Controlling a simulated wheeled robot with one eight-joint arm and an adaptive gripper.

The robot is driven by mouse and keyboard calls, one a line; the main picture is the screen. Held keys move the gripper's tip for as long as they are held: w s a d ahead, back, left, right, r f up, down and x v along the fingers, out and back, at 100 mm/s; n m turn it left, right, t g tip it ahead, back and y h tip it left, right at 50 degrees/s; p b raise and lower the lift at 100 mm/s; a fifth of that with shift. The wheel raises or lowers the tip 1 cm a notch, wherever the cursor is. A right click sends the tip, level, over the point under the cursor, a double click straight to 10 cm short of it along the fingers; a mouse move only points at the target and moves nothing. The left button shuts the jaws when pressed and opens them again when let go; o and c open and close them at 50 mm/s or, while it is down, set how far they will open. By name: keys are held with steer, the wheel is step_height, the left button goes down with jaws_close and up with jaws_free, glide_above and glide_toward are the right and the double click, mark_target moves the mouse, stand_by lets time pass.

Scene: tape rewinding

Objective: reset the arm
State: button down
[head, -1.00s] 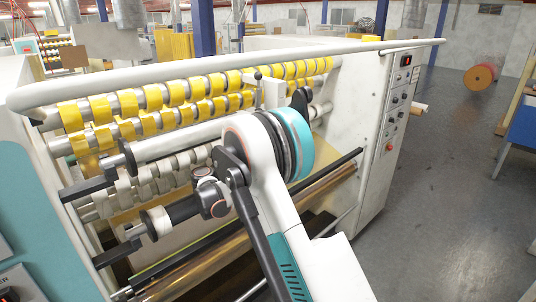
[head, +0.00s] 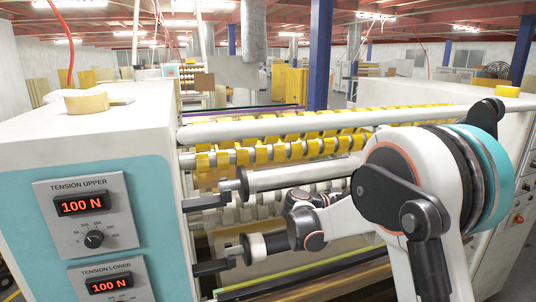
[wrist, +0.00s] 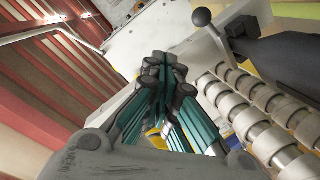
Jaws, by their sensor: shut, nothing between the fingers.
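My gripper (wrist: 165,80) is in the middle of the wrist view. Its dark grey and teal fingers are shut together with nothing between them. In the head view my white, black and teal arm stands at the right, in front of the rewinding machine's rollers. I cannot make out the gripper in that view. In the wrist view, white roller rings (wrist: 262,130) lie to the right of the gripper, and a lever with a ball knob (wrist: 202,17) is beyond it. I cannot tell how close the fingers are to them.
Yellow tape rolls (head: 262,154) line the upper shafts. A long white bar (head: 290,128) runs above them. A tension upper panel (head: 86,215) and a tension lower panel (head: 110,284) both read 100 N. A tape roll (head: 86,102) lies on the left cabinet top.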

steer(key=s+r+n+y, duration=0.2)
steer(key=s+r+y, duration=0.15)
steer(key=s, duration=0.45)
steer(key=s+a+f+n+y, duration=0.1)
steer(key=s+a+y, duration=0.2)
steer(key=s, duration=0.6)
steer(key=s+a+f+n+t+y, duration=0.1)
steer(key=s+a+y, duration=0.3)
steer(key=s, duration=0.6)
steer(key=s+a+f+n+y, duration=0.1)
steer(key=s+a+y, duration=0.3)
steer(key=s, duration=0.6)
steer(key=shift+f+n+t, duration=0.3)
steer(key=shift+f, duration=0.35)
steer(key=shift+r, duration=0.1)
